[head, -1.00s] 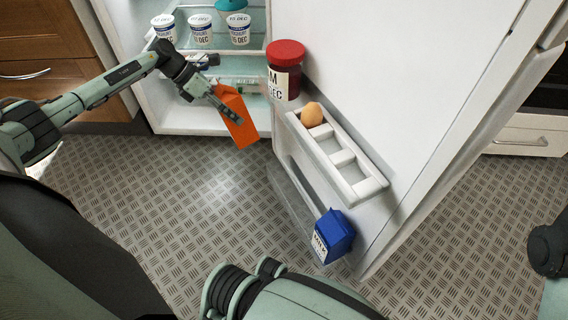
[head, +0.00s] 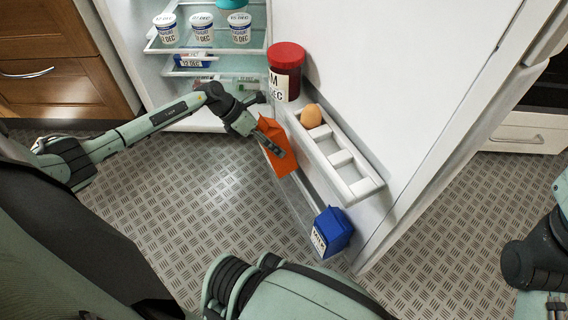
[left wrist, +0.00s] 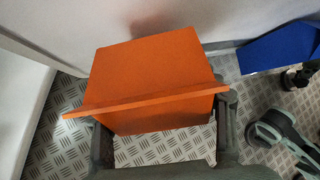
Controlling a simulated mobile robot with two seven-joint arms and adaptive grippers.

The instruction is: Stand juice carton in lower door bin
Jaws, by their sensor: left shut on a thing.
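The orange juice carton (head: 285,166) is in my left gripper (head: 277,149), which is shut on it, beside the open fridge door. The carton also fills the middle of the left wrist view (left wrist: 150,75), with a finger at each side. The lower door bin (head: 299,204) is a clear bin low on the door, below the egg rack. The carton hangs over the bin's far end in the head view; its bottom is partly hidden, and I cannot tell whether it is inside.
A blue milk carton (head: 332,232) stands at the bin's near end. Yogurt tubs (head: 201,28) stand on a fridge shelf. The floor to the left is clear.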

